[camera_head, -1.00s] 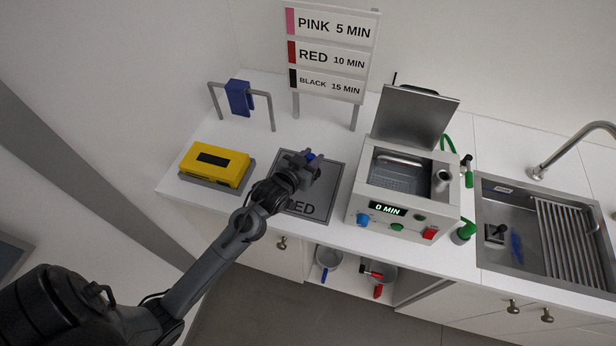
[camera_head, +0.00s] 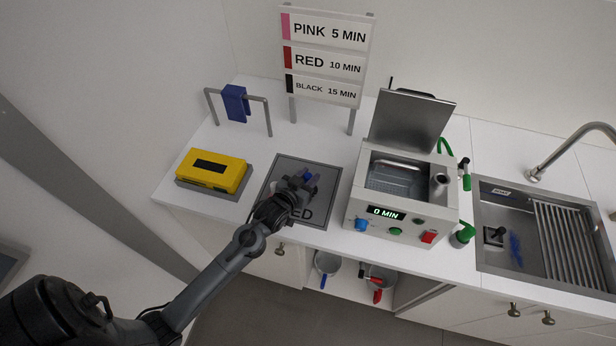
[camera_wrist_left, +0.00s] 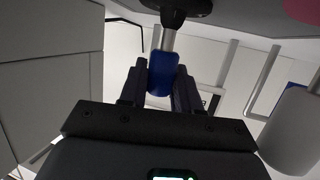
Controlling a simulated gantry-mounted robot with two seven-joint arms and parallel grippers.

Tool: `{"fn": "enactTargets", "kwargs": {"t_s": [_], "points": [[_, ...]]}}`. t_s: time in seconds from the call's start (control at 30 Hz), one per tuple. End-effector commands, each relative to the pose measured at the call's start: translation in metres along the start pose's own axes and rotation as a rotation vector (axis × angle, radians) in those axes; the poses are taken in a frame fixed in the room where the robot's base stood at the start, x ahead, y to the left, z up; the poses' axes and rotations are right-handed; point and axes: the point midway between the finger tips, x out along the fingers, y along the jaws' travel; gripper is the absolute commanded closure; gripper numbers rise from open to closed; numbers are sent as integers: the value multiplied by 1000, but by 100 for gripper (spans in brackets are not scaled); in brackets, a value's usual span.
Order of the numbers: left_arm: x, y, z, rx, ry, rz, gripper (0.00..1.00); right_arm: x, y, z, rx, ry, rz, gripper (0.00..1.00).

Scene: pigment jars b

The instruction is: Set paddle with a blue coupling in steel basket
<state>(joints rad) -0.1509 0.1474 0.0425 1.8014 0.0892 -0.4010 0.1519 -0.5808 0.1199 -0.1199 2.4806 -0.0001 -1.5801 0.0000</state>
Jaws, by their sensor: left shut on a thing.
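My left gripper (camera_head: 301,180) is over the grey mat (camera_head: 325,171) marked RED, partly covering its lettering. It is shut on the paddle's blue coupling (camera_head: 308,175). In the left wrist view, the blue coupling (camera_wrist_left: 162,73) sits between the two fingers (camera_wrist_left: 160,88), with a metal shaft (camera_wrist_left: 168,40) and a black end piece (camera_wrist_left: 180,8) beyond it. The paddle's far end is hard to make out. The steel basket (camera_head: 392,181) appears to sit inside the open white bath (camera_head: 358,205), right of the gripper. My right gripper is out of view.
The bath's lid (camera_head: 412,120) stands raised; its display reads 0 MIN. A yellow box (camera_head: 222,178) is at left, behind it a rack with a blue cloth (camera_head: 235,103). A timing sign (camera_head: 325,62) stands at the back. A sink (camera_head: 505,255) is at right. Pans hang below the counter.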

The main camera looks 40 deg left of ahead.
Motion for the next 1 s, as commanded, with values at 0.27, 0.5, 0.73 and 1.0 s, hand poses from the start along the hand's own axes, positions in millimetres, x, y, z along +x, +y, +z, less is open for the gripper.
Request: {"fn": "enactTargets", "kwargs": {"t_s": [0.27, 0.5, 0.73, 1.0], "points": [[1, 0, 2, 0, 0, 0, 43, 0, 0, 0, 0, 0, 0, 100], [0, 0, 1, 0, 0, 0, 43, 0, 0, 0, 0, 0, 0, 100], [-12, 0, 0, 0, -2, 0, 43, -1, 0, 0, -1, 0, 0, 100], [-59, 0, 0, 0, -1, 0, 43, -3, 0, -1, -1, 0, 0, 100]]}}
